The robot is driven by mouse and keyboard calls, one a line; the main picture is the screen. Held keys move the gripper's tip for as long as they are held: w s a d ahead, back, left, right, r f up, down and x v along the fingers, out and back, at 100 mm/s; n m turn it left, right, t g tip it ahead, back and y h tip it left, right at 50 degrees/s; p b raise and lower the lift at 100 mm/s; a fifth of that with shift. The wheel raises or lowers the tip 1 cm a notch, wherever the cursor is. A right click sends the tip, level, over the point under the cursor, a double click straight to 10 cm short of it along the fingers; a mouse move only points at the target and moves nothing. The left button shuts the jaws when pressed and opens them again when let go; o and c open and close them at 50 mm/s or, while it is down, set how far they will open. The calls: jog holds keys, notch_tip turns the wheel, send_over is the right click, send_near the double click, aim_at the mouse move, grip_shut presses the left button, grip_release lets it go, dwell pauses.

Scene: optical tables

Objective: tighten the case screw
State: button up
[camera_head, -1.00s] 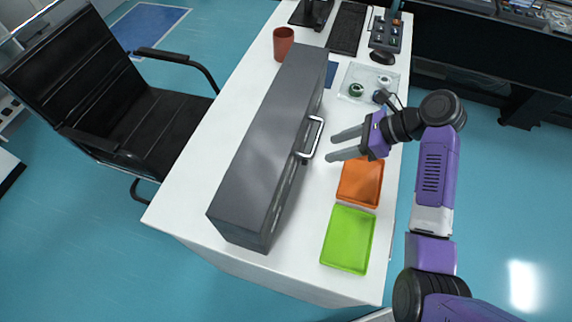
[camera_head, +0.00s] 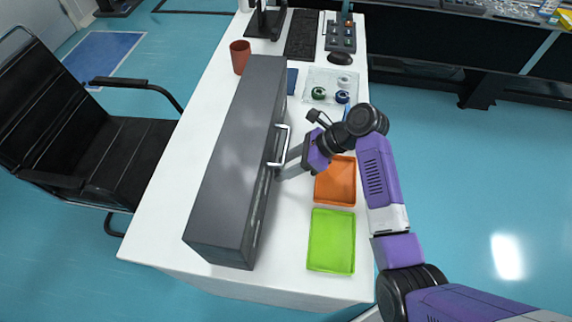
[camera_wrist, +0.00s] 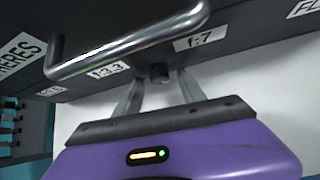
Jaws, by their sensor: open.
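The dark grey case (camera_head: 225,150) lies along the white table with a silver handle (camera_head: 283,143) on its right side. In the wrist view the handle (camera_wrist: 130,48) crosses the upper left of the dark case face (camera_wrist: 250,35). A small dark round screw knob (camera_wrist: 159,74) sticks out of the case's edge below the handle. My gripper (camera_head: 288,170) is beside the case near the handle. In the wrist view its two fingers (camera_wrist: 160,88) are open, one on each side of the knob, with nothing held. Whether they touch the case is unclear.
An orange tray (camera_head: 336,182) and a green tray (camera_head: 331,240) lie right of the case. Farther back are a clear tray (camera_head: 330,83) with small round items, a red-brown cup (camera_head: 240,57), a keyboard (camera_head: 302,35) and a button box (camera_head: 340,35). A black chair (camera_head: 85,150) stands left.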

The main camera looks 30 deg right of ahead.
grip_shut()
jog(key=shift+s+r+p, duration=0.1)
jog(key=shift+p, duration=0.3)
jog(key=shift+s+a+r+n+t+h+p, duration=0.15)
jog(key=shift+n+t+h+p, duration=0.2)
jog(key=shift+p, duration=0.4)
jog(key=t+h+p, duration=0.1)
jog(key=p, duration=0.1)
jog(key=shift+s+n+p, duration=0.1)
jog(key=shift+n+p, duration=0.2)
jog(key=shift+n, duration=0.05)
jog(key=n+t, duration=0.1)
jog(key=t+h+p, duration=0.1)
jog(key=t, duration=0.1)
jog(key=shift+s+a+f+n+h, duration=0.15)
jog(key=shift+f+n+h, duration=0.1)
jog(key=shift+f+n, duration=0.15)
jog(key=shift+n+t+h+b, duration=0.3)
jog(key=shift+n+t, duration=0.1)
jog(key=shift+t, duration=0.35)
